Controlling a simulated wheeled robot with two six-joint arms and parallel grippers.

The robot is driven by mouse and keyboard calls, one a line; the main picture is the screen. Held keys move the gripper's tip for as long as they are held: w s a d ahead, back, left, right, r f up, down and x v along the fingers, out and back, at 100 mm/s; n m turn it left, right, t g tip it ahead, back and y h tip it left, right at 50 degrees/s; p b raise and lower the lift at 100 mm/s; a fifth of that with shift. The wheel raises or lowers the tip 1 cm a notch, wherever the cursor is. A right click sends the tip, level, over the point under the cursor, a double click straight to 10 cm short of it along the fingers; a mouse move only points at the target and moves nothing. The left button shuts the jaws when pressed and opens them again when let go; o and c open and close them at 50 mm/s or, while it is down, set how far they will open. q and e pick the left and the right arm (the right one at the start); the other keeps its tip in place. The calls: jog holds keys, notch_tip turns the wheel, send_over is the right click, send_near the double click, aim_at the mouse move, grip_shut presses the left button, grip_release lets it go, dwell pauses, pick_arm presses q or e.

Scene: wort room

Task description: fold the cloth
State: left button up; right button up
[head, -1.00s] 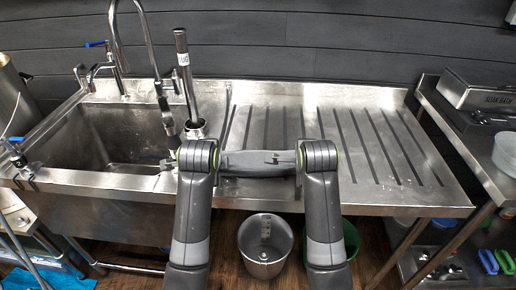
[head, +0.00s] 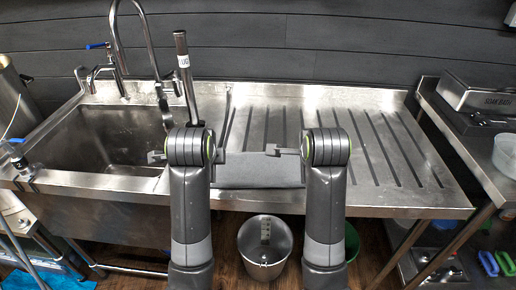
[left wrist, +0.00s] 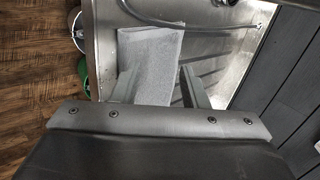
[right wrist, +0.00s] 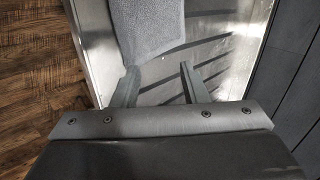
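A grey cloth (head: 258,172) lies flat on the steel drainboard, between my two wrists in the head view. It looks like a compact rectangle with its near edge close to the counter's front. In the left wrist view the cloth (left wrist: 150,50) reaches between and beyond the fingers of my left gripper (left wrist: 158,82), which is open. In the right wrist view the cloth (right wrist: 148,22) lies beyond the fingertips of my right gripper (right wrist: 158,72), which is open and empty over bare steel. Both grippers appear apart from the cloth; their height above it is hard to tell.
A deep sink (head: 110,135) with a tap and hose is on the left. A steel tube (head: 185,80) stands behind my left wrist. The ribbed drainboard (head: 390,150) is clear to the right. A metal bucket (head: 264,245) stands on the floor below the counter.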

pick_arm(q)
jog(key=v, duration=0.4)
pick_arm(e)
jog(key=v, duration=0.4)
